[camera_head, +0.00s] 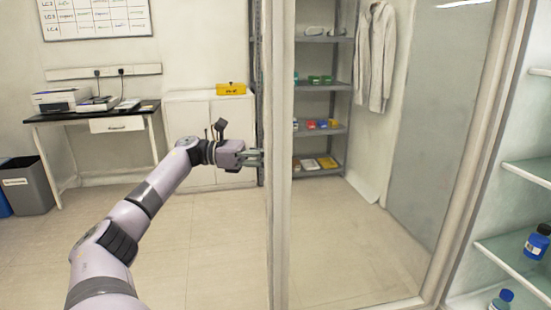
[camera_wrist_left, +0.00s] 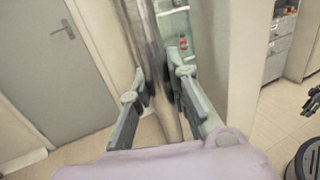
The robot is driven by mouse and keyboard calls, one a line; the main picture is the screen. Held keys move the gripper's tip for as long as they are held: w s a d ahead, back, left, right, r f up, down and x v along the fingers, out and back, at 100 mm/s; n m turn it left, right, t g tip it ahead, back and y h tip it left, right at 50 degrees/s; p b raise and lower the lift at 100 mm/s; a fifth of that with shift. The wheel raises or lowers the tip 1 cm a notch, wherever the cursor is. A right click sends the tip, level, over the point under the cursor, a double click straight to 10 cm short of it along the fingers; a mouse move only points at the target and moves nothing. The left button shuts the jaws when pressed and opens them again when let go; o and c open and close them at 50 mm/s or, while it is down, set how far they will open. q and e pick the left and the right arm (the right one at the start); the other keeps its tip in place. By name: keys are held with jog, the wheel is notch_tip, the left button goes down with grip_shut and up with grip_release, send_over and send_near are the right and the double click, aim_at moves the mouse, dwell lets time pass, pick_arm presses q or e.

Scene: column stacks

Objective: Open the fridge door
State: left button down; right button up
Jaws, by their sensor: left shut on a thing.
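The fridge door (camera_head: 279,90) is a glass panel in a pale frame, standing swung out from the fridge. Its vertical edge crosses the middle of the head view. The fridge interior (camera_head: 515,205) is exposed at the right, with shelves and blue-capped bottles. My left gripper (camera_head: 258,157) reaches the far side of the door edge, its fingertips partly hidden behind the frame. In the left wrist view, the fingers (camera_wrist_left: 160,88) close around a vertical metal handle bar (camera_wrist_left: 148,35).
Through the glass, a grey shelf rack (camera_head: 322,85) with small boxes and a hanging lab coat (camera_head: 376,55) show. A white cabinet (camera_head: 205,115) with a yellow box and a desk (camera_head: 95,115) stand at the back wall. The floor (camera_head: 205,245) beside the door is clear.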

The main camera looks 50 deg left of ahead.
dwell(0.3)
pick_arm(q)
jog(key=c, duration=1.9)
grip_release()
jog(key=shift+c, duration=0.2)
jog(key=shift+o, duration=1.3)
jog(key=shift+s+a, duration=0.2)
jog(key=shift+o, duration=1)
jog(key=shift+d, duration=0.1)
jog(key=v, duration=1.2)
